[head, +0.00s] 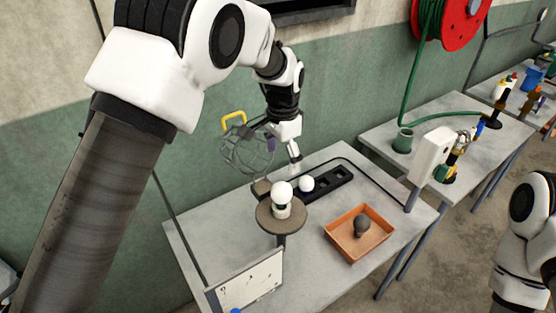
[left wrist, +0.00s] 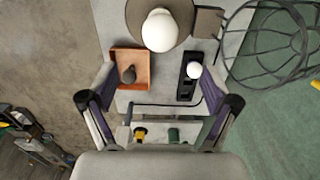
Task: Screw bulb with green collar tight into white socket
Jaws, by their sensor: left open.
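A white bulb (head: 281,190) with a green collar (head: 282,203) stands upright in the white socket (head: 282,212) on a round brown stand (head: 265,222). In the left wrist view the same bulb (left wrist: 160,30) shows at the top middle, with its collar and the socket hidden. My left gripper (head: 294,165) is above and behind the bulb in the head view. Its two fingers are wide apart and empty in the left wrist view (left wrist: 158,95). The bulb is beyond the fingertips, apart from them. My right arm shows at the right edge, its gripper out of view.
A black holder (head: 342,176) carries another white bulb (head: 306,184). An orange tray (head: 334,231) holds a dark bulb (head: 361,225). A wire cage (head: 247,152) with a yellow handle is near my left gripper. A white board (head: 247,286) stands at the table's front.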

